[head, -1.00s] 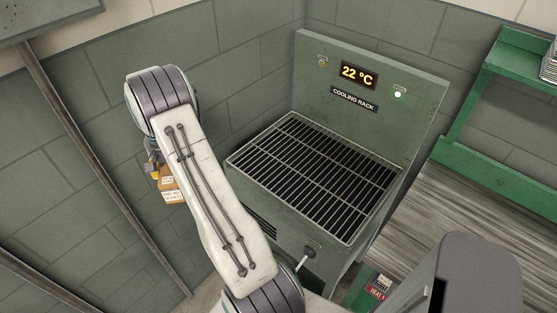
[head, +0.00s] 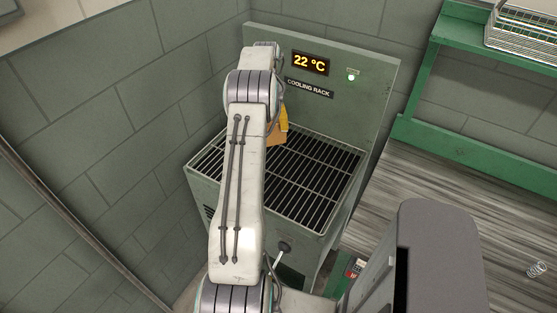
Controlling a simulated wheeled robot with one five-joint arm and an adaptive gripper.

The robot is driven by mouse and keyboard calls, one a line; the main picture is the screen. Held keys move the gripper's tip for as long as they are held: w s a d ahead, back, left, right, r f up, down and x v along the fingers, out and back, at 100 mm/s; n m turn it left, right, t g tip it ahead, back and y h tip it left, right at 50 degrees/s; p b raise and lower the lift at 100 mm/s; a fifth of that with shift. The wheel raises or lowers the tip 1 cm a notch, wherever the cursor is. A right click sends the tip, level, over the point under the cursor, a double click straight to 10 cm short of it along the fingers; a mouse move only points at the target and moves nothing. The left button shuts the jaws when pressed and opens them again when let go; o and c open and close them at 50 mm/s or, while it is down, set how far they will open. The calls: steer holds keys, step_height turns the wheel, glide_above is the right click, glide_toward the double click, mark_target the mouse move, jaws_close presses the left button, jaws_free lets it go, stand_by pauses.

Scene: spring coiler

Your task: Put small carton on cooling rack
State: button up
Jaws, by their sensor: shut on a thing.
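The cooling rack (head: 313,197) is a green metal stand with a black slatted grate, a tall back panel and a display reading 22 °C. The small carton (head: 275,140) is brown and shows partly beside my arm, over the back left part of the grate. My gripper (head: 283,119) shows as a small yellow part at the carton, shut on it. My arm hides most of the gripper and part of the carton. I cannot tell whether the carton touches the grate.
A green workbench with a grey striped top (head: 460,215) stands to the right of the rack. A wire basket (head: 522,38) sits on the green shelf above it. A small clear coiled object (head: 536,269) lies on the bench. The grate's middle and right are clear.

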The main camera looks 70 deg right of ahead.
steer(key=s+d+r+m+b, duration=0.15)
steer(key=s+m, duration=0.85)
steer(key=s, duration=1.5)
steer(key=shift+w+a+f+p, duration=0.15)
steer(key=shift+w+f+p, duration=0.1)
steer(key=shift+w+f, duration=1.6)
steer(key=shift+w+a+f+p, duration=0.2)
steer(key=shift+w+f+p, duration=0.05)
steer(key=shift+w+f, duration=1.6)
steer(key=shift+w+a+f+p, duration=0.15)
steer(key=shift+w+f+p, duration=0.1)
steer(key=shift+w+f, duration=1.6)
steer(key=shift+f, duration=0.2)
steer(key=o, duration=1.2)
steer(key=shift+r, duration=0.1)
